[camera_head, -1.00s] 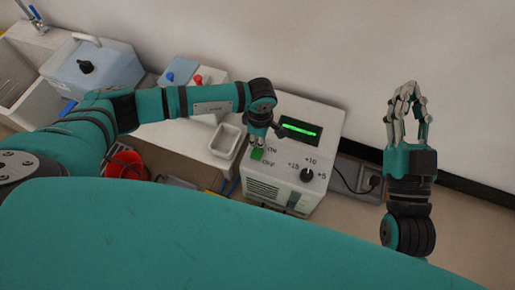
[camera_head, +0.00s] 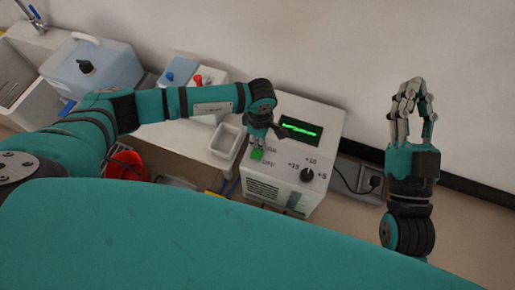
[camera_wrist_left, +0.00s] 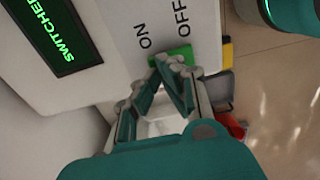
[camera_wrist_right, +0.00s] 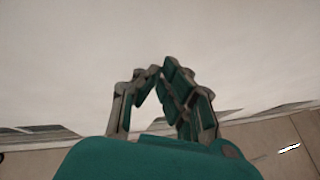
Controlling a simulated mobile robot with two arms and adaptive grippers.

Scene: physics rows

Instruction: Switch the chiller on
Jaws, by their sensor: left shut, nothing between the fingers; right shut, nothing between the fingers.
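The chiller (camera_head: 276,188) is a pale box with a green-lit display (camera_head: 301,130), a dark knob (camera_head: 307,174) and a green switch (camera_head: 257,154) beside ON and OFF labels. In the left wrist view the display (camera_wrist_left: 60,35) shows green text reading "SWITCHED", cut off by the frame edge. My left gripper (camera_head: 257,144) is shut and empty, its fingertips at the green switch (camera_wrist_left: 183,57); I cannot tell whether they press it. The fingertips partly hide the switch. My right gripper (camera_head: 410,84) is shut and empty, raised in the air to the right of the chiller.
A white tray (camera_head: 226,141) stands left of the chiller. A blue container (camera_head: 105,66), a sink (camera_head: 14,85) and a small box with red and blue knobs (camera_head: 190,72) are further left. A wall socket (camera_head: 374,181) with a plugged cable is on the right.

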